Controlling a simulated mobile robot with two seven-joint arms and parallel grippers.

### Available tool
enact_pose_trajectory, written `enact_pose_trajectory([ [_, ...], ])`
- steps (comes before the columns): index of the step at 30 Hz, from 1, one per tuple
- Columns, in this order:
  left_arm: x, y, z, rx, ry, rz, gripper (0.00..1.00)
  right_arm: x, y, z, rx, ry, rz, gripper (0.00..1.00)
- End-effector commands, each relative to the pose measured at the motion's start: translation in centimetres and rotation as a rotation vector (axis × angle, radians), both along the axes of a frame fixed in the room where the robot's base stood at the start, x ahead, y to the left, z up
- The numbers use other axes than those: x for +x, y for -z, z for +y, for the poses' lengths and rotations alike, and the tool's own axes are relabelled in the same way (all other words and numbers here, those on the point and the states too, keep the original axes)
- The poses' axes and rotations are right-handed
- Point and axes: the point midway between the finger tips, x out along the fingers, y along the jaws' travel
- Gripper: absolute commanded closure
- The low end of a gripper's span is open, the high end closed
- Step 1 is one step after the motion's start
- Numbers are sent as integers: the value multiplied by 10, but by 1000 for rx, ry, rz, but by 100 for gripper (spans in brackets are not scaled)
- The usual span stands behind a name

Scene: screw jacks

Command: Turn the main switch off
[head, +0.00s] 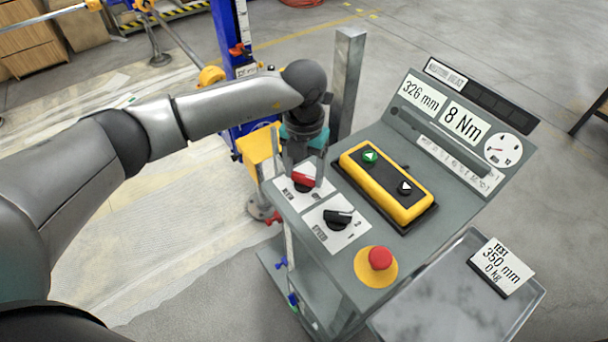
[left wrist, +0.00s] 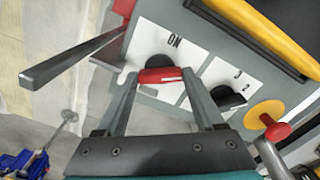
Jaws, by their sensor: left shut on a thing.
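The main switch, a red handle (head: 304,180) on a dark round base, sits on a white plate at the console's left edge. In the left wrist view the red handle (left wrist: 160,75) is between my fingers, with "ON" printed on the plate beyond it. My left gripper (head: 303,174) reaches down over the switch and is shut on the handle. In the left wrist view the gripper (left wrist: 160,80) shows one finger on each side of the handle. The fingers partly hide the switch in the head view. My right gripper is not in view.
A black selector knob (head: 340,217) is close beside the switch. A red mushroom button (head: 380,257) on a yellow disc is nearer me. A yellow two-button box (head: 385,183) lies to the right. A grey post (head: 347,85) rises behind. A tray (head: 430,310) holds a card.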

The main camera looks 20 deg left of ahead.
Motion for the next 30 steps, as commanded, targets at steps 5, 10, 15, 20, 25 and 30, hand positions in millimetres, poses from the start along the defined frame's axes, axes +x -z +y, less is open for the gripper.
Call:
enact_pose_trajectory([
  [5,1,1,0,-1,165,-4,86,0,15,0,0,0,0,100],
  [10,1,1,0,0,307,-4,86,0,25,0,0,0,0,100],
  [15,1,1,0,-1,418,-3,86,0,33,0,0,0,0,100],
  [20,1,0,0,-1,491,-3,86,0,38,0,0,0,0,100],
  [25,1,0,0,-1,536,-2,86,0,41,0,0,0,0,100],
  [30,1,-1,0,-1,554,-3,86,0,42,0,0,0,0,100],
])
